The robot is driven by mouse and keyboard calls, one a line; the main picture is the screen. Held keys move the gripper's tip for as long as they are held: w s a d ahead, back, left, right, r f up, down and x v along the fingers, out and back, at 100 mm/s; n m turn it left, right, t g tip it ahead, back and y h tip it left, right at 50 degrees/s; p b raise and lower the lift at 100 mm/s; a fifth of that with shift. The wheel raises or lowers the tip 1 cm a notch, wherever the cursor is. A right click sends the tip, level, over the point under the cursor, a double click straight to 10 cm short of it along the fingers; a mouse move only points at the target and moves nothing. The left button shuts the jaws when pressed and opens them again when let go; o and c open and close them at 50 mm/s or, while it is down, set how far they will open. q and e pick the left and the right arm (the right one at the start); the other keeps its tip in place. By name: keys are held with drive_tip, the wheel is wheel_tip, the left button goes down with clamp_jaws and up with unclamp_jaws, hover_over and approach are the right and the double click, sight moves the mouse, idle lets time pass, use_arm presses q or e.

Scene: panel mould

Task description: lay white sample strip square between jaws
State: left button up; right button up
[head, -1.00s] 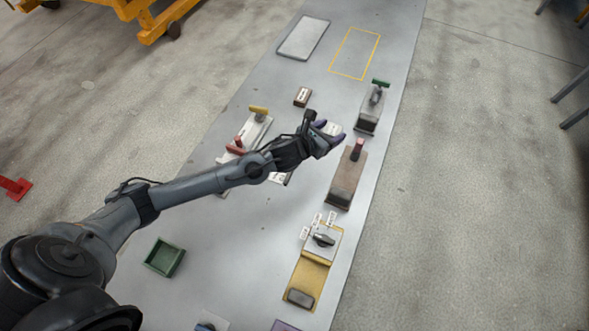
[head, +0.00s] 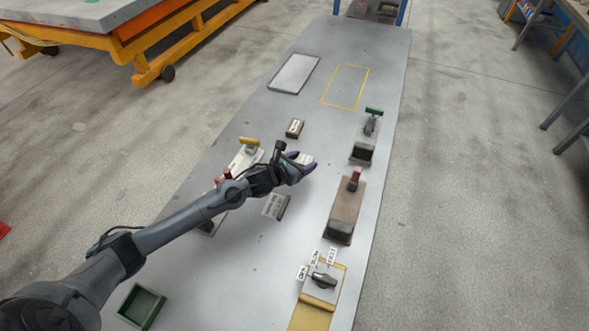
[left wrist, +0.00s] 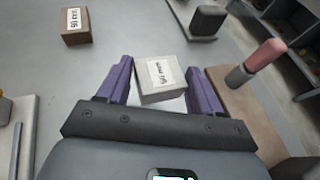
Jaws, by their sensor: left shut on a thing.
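My left gripper (head: 301,170) has purple fingers and is over the middle of the grey bench. In the left wrist view its fingers (left wrist: 162,88) stand on either side of a pale block (left wrist: 160,92) with a white printed label, and the gripper is shut on it. The pale block also shows small in the head view (head: 306,158). I cannot make out a separate white sample strip for certain. A white fixture with a yellow handle (head: 249,141) stands left of the gripper, partly behind my arm. My right gripper is not in view.
A brown labelled block (head: 295,128) and a grey labelled block (head: 274,206) lie near the gripper. Red-handled (head: 345,205) and green-handled (head: 366,140) fixtures stand on the right. A dial unit (head: 322,282) and green tray (head: 141,306) are nearer. A yellow outline (head: 346,87) is empty.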

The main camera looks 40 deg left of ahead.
use_arm(q)
drive_tip(key=a, duration=0.1)
drive_tip(key=a+f, duration=0.1)
drive_tip(key=f, duration=0.1)
drive_tip(key=shift+w+a, duration=0.25)
drive_tip(key=shift+a, duration=0.15)
drive_tip(key=shift+f+b, duration=0.6)
drive_tip(key=shift+f, duration=1.35)
drive_tip(key=shift+f, duration=0.2)
drive_tip(key=o, duration=1.1)
drive_tip(key=shift+r, duration=0.1)
